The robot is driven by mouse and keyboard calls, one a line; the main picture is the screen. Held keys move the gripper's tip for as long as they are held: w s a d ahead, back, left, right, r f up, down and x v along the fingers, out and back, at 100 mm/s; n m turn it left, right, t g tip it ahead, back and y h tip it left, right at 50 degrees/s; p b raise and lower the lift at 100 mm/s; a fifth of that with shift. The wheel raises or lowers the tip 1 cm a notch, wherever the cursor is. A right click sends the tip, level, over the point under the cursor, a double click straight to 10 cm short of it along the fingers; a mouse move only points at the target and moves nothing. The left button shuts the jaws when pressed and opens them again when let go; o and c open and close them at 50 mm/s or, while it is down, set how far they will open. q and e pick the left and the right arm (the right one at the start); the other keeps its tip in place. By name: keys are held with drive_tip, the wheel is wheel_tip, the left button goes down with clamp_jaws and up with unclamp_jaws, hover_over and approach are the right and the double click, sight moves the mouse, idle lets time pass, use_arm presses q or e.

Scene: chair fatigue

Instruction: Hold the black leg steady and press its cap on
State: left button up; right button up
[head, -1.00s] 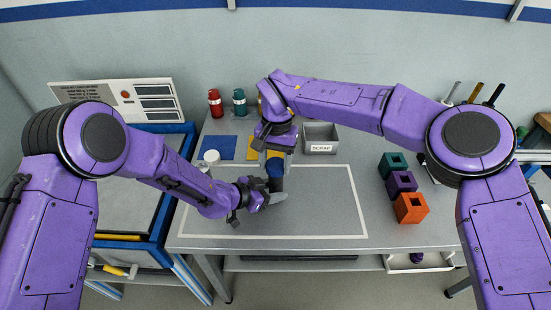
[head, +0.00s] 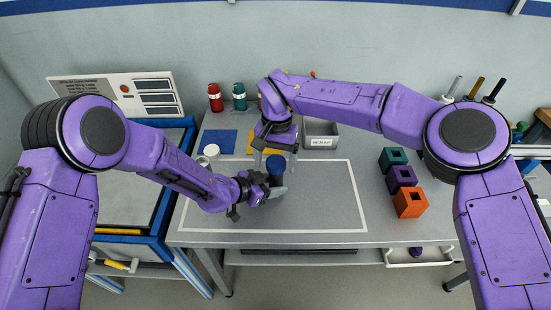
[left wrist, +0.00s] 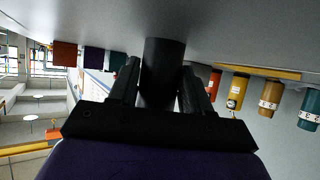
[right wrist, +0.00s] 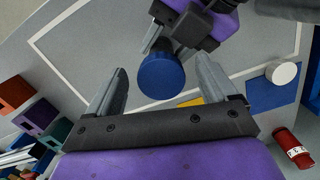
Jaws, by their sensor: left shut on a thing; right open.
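The black leg (left wrist: 160,78) stands between the fingers of my left gripper (head: 270,187), which is shut on it above the grey worktable. In the left wrist view, the fingers lie on both sides of the leg. A round blue cap (right wrist: 161,76) is at the leg's top end, and it also shows in the head view (head: 275,163). How deep it sits is hidden. My right gripper (right wrist: 158,65) is open and empty over the cap, one finger to each side, with gaps between them and it.
Teal, purple and orange blocks (head: 409,203) stand at the right of the table. A grey scrap bin (head: 321,142), red bottle (head: 215,97) and green bottle (head: 239,98) are at the back. A white round piece (head: 211,151) is at left. The front table area is clear.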

use_arm(q)
drive_tip(key=o, duration=0.9)
use_arm(e)
wheel_tip(320, 180, up, 12)
drive_tip(key=w, duration=0.1)
drive_tip(key=shift+d, duration=0.15)
use_arm(q)
drive_tip(key=shift+a+r, duration=0.1)
